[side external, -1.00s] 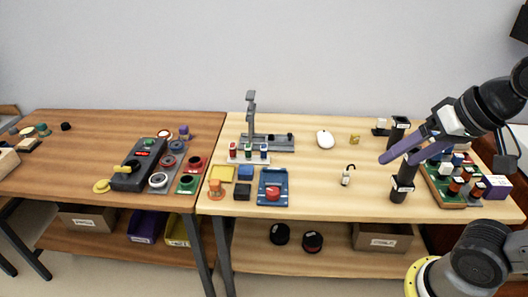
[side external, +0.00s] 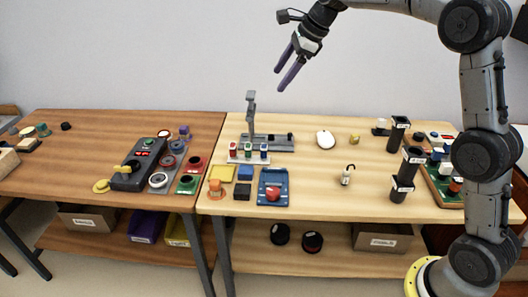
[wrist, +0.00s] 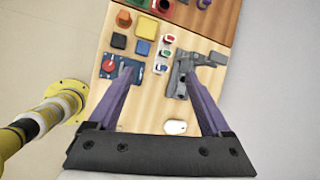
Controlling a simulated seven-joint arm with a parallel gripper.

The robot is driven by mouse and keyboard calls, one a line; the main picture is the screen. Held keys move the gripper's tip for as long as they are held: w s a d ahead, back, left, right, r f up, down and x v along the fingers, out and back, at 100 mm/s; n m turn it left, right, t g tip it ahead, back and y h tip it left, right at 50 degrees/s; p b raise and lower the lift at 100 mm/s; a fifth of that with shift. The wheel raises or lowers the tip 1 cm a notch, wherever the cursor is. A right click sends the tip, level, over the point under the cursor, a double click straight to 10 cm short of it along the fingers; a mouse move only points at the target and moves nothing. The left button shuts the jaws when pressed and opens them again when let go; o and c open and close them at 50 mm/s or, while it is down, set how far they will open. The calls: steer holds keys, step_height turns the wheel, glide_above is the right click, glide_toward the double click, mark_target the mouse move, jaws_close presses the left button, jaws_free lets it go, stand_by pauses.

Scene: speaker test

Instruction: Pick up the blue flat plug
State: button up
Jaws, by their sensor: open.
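A small flat blue square block (side external: 244,172), which looks like the blue flat plug, lies on the right-hand wooden table near its left edge. It also shows in the wrist view (wrist: 143,46), beyond my fingertips. A yellow flat piece (side external: 221,173) lies left of it, and a black block (side external: 242,192) lies just in front of it. My gripper (side external: 279,80) is open and empty, high above the table, with its purple fingers apart. In the wrist view the gripper (wrist: 158,70) points toward the group of blocks, with nothing between the fingers.
A blue tray with a red button (side external: 273,187) sits right of the blocks. An orange knob (side external: 215,188) stands left. A rack of coloured plugs (side external: 249,152) and a tall grey stand (side external: 251,115) are behind. A white mouse (side external: 325,139) is to the right.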

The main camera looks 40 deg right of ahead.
steer(key=w+d+f+m, duration=0.2)
steer(key=w+d+f, duration=0.1)
steer(key=w+f, duration=0.3)
steer(key=g, duration=0.2)
glide_toward(266, 150)
steer(key=shift+m+y, duration=0.3)
steer(key=shift+w+d+x, duration=0.15)
steer(key=shift+d+x, duration=0.25)
steer(key=shift+x, duration=1.5)
steer(key=shift+w+d+x, duration=0.2)
steer(key=shift+d+x, duration=0.15)
steer(key=shift+x, duration=1.5)
steer(key=shift+w+d+x, duration=0.15)
steer(key=shift+d+x, duration=0.25)
steer(key=shift+x, duration=1.5)
steer(key=shift+f, duration=0.15)
jaws_close()
